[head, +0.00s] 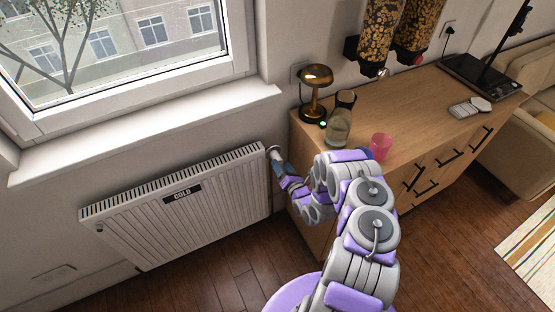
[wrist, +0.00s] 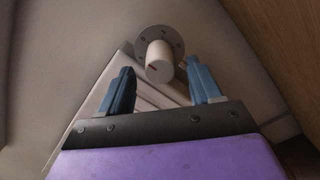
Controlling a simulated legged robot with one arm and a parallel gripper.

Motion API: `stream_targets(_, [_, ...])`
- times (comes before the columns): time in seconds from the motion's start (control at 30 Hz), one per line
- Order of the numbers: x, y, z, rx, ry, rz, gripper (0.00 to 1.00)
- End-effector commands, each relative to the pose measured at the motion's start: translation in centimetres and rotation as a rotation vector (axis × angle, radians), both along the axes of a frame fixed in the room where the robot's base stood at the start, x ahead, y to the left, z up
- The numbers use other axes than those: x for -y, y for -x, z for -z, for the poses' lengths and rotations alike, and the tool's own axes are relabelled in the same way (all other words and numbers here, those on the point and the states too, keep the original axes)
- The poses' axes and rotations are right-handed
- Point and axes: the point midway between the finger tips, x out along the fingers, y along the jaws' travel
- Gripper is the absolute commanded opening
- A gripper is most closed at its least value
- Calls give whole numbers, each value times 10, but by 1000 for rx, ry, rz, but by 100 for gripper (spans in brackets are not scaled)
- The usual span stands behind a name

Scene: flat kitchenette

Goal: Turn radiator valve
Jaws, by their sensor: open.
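The white radiator (head: 180,205) hangs on the wall under the window, with a small black sign reading "COLD" on its front. Its valve (head: 272,152) sits at the top right end, partly hidden behind my gripper (head: 279,163). In the wrist view the valve (wrist: 159,60) is a pale round knob with a small red mark, on a grey dial plate. My gripper (wrist: 163,85) is open, with one blue finger on each side below the knob. The knob lies just beyond the fingertips, roughly centred between them. Contact is not visible.
A wooden cabinet (head: 430,110) stands close to the right of the valve. On it are a brass lamp (head: 316,88), a glass carafe (head: 340,120) and a pink cup (head: 380,146) near my arm. The window sill (head: 140,130) lies above the radiator. The floor in front is clear.

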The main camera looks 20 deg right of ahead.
Motion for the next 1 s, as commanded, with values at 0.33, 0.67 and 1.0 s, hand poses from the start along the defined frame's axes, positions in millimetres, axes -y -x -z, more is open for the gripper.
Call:
stream_targets(0.33, [0, -41, 1, -2, 0, 0, 64])
stream_targets(0.67, [0, -45, 1, -3, -1, 0, 64])
stream_targets(1.0, [0, -45, 1, -3, -1, 0, 35])
